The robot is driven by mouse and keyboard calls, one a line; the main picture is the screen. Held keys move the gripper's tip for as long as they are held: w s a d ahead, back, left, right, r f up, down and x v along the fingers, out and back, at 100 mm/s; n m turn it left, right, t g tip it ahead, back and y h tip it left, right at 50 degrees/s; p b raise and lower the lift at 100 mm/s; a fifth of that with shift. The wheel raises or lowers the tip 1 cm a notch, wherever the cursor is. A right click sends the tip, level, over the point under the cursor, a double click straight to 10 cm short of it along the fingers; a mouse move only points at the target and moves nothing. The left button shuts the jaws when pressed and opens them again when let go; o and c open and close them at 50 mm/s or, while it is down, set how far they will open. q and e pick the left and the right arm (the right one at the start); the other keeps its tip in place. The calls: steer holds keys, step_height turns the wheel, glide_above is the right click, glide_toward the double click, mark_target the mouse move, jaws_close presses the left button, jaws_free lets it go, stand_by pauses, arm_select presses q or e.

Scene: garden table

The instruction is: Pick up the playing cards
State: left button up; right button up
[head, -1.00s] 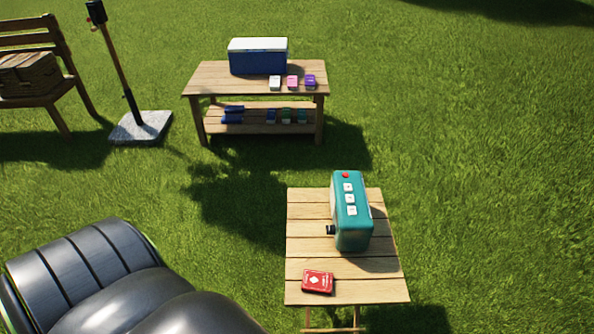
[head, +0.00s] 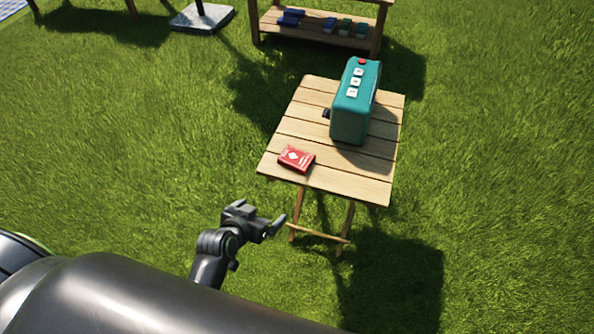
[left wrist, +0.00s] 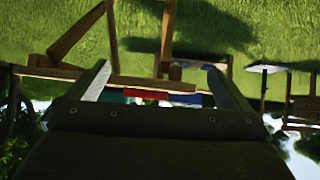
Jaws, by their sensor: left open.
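The red pack of playing cards (head: 296,159) lies flat near the front left edge of a small slatted wooden table (head: 345,183). It also shows in the left wrist view as a red strip (left wrist: 146,94) between the fingers, beyond the table edge (left wrist: 150,83); that picture looks upside down. My left gripper (head: 273,222) is open and empty, in front of and below the pack in the head view, apart from the table. In the left wrist view its two fingers (left wrist: 162,88) stand wide apart. My right gripper does not show.
A teal box-shaped device (head: 352,108) with a red button and white keys stands behind the cards on the same table. A larger table with a lower shelf (head: 318,32) holding small boxes stands farther back. Grass around the small table is clear.

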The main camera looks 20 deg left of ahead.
arm_select(q)
step_height(320, 180, up, 9)
steer(key=w+d+m+t+h+b, duration=0.1)
steer(key=w+t+b, duration=0.1)
steer(key=t+b, duration=0.15)
steer(key=b, duration=0.3)
glide_toward(296, 158)
steer(key=x, duration=0.3)
steer(key=shift+d+r, duration=0.15)
steer(key=shift+r, duration=0.05)
steer(key=x, duration=0.2)
steer(key=b+x, duration=0.1)
steer(key=x, duration=0.2)
steer(key=shift+a+f, duration=0.25)
steer(key=shift+w+d+f, duration=0.1)
steer(key=shift+w, duration=0.25)
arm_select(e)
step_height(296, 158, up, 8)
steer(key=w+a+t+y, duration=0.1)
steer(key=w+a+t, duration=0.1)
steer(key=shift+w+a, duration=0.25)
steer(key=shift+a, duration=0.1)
arm_select(q)
steer(key=c, duration=0.9)
